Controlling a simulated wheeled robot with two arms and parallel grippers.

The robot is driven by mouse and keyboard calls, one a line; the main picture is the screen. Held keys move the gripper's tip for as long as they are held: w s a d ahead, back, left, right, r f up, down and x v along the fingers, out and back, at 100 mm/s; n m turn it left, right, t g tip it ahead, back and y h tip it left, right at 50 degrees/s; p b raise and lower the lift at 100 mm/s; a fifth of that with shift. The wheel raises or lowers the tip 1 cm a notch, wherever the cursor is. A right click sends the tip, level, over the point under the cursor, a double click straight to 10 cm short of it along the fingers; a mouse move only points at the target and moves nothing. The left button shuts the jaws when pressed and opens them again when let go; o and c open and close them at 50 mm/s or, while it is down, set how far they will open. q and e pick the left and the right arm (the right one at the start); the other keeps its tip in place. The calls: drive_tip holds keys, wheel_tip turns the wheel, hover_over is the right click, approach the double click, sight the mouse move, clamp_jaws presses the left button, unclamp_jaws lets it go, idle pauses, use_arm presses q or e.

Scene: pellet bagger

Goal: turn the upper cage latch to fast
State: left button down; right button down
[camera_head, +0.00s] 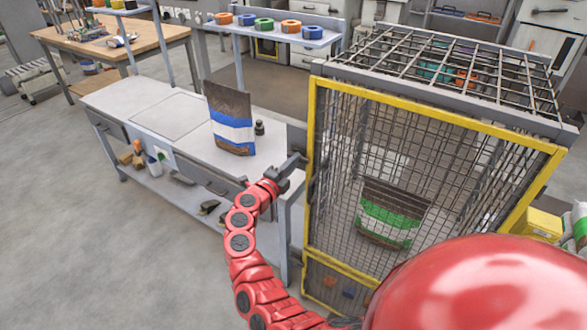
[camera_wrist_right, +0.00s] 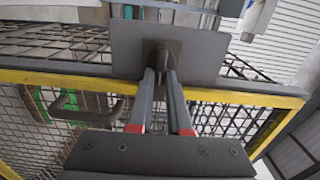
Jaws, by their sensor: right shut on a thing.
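The cage (camera_head: 440,110) has mesh walls and a yellow-framed mesh door (camera_head: 310,125). The upper cage latch is at the door's upper left edge. Its grey plate (camera_head: 297,137) also shows in the right wrist view (camera_wrist_right: 200,48), with a dark knob (camera_wrist_right: 163,54) at its middle. My right gripper (camera_head: 297,161) is at this latch, its two fingers closed around the knob in the wrist view (camera_wrist_right: 165,75). The fingers hide part of the knob, and I cannot tell whether the latch is fast. My left gripper is not in view.
A brown and green bag (camera_head: 390,217) is inside the cage. A dark door handle (camera_wrist_right: 90,103) shows left of the fingers in the wrist view. A grey workbench (camera_head: 180,125) with a blue and white bag (camera_head: 231,120) stands left of the cage. Floor at left is clear.

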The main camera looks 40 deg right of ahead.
idle(0.3)
drive_tip(key=c, duration=0.9)
unclamp_jaws()
drive_tip(key=shift+o, duration=0.2)
drive_tip(key=shift+a, duration=0.1)
drive_tip(key=b+v, duration=0.3)
drive_tip(key=v, duration=1.4)
drive_tip(key=shift+s+a, duration=0.1)
